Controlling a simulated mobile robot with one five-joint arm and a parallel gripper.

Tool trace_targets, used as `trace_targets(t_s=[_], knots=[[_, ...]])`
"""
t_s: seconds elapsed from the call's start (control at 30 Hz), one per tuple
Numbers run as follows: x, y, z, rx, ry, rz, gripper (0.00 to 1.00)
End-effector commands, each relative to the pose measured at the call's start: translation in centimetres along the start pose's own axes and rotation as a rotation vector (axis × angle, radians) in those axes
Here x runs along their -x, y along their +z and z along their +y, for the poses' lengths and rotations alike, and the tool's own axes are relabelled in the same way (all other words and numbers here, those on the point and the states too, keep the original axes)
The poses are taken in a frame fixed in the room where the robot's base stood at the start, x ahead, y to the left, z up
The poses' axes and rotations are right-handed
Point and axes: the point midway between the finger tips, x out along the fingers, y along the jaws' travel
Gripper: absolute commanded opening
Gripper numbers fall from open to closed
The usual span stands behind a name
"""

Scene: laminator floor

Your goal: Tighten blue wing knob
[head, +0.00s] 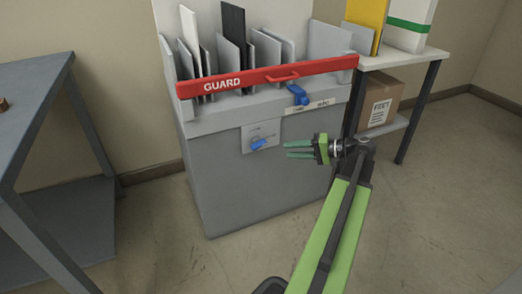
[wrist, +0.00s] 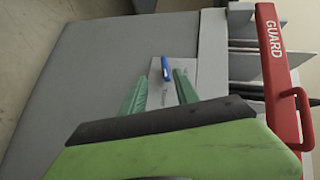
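A blue wing knob (head: 259,144) sits tilted on a pale plate (head: 262,132) on the front of the grey machine (head: 240,185). In the wrist view, the knob (wrist: 166,69) appears just beyond and between the fingertips. My gripper (head: 289,149) has green fingers spread apart with nothing between them. It is to the right of the plate in the head view, pointing left, apart from the knob. The fingers also show in the wrist view (wrist: 161,76). A second blue part (head: 298,95) sits higher up, above a small label under the guard.
A red guard bar (head: 250,77) with a handle crosses the machine top, in front of upright grey, white and black panels. A grey table (head: 35,75) stands left. A shelf table (head: 405,60) with a carton (head: 378,104) below stands right. Floor in front is clear.

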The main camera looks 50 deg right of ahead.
Motion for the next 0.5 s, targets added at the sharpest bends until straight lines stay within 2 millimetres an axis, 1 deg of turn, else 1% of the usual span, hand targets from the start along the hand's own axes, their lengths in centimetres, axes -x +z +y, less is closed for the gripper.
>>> trace_targets(t_s=[0.03, 0.1, 0.2, 0.27, 0.37, 0.47, 0.5], knots=[[1.8, -0.5, 0.3, 0.001, -0.021, 0.032, 0.36], [3.3, -0.9, 0.2, 0.005, -0.042, 0.058, 0.36], [3.9, -1.0, 0.1, 0.007, -0.053, 0.069, 0.36], [3.8, -1.0, 0.1, 0.007, -0.053, 0.068, 0.36], [2.9, -1.0, 0.1, 0.007, -0.052, 0.067, 0.36], [1.0, -1.0, 0.1, 0.007, -0.052, 0.064, 0.36], [0.1, -1.1, 0.1, 0.008, -0.052, 0.064, 0.36]])
